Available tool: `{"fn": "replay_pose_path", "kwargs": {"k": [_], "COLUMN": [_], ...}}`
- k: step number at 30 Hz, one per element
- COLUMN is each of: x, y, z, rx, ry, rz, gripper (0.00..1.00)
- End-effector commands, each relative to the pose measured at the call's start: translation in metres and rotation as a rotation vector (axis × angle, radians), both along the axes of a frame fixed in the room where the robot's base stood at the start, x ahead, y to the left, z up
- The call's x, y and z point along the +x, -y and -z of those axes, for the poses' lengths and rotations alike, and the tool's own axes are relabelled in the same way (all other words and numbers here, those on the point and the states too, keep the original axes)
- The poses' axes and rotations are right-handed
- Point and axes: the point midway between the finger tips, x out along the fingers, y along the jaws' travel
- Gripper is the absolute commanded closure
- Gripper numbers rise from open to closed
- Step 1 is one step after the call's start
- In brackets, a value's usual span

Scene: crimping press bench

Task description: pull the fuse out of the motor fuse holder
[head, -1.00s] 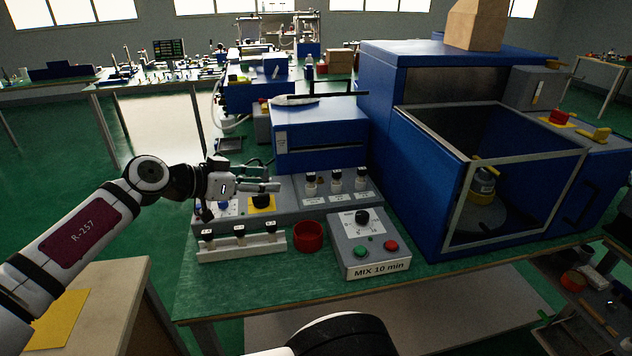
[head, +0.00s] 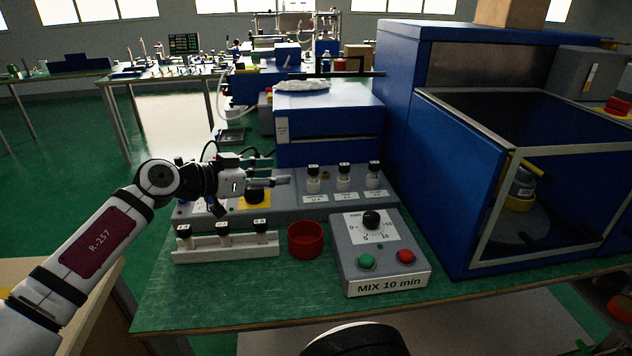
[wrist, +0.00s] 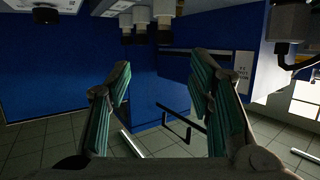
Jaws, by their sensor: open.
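Three white fuse holders with black-capped fuses stand in a row on the grey panel: a left one (head: 313,182), a middle one (head: 344,178) and a right one (head: 374,176). Their labels are too small to read, so I cannot tell which is the motor holder. My gripper (head: 284,180) is open and empty, pointing right, just left of the left holder and apart from it as far as I can tell. In the wrist view, the open fingers (wrist: 162,90) have nothing between them, and white holders (wrist: 142,16) show at the top edge.
A pale rack (head: 225,250) with three black-capped fuses stands at the front left, beside a red cup (head: 305,240). A grey MIX control box (head: 385,265) stands in front of the holders. A blue unit (head: 330,125) rises behind; a large blue machine (head: 440,150) blocks the right.

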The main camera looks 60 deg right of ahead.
Motion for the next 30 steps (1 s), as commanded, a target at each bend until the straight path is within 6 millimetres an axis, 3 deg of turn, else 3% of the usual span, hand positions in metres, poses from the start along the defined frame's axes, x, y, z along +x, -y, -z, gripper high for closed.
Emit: {"fn": "replay_pose_path", "kwargs": {"k": [12, 20, 30], "x": [-0.019, -0.022, -0.028], "y": [0.064, 0.081, 0.124], "z": [0.021, 0.025, 0.035], "rx": [0.002, 0.001, 0.001], "ry": [0.0, 0.0, 0.0], "rz": [0.005, 0.003, 0.004], "gripper": [0.52, 0.52, 0.52]}}
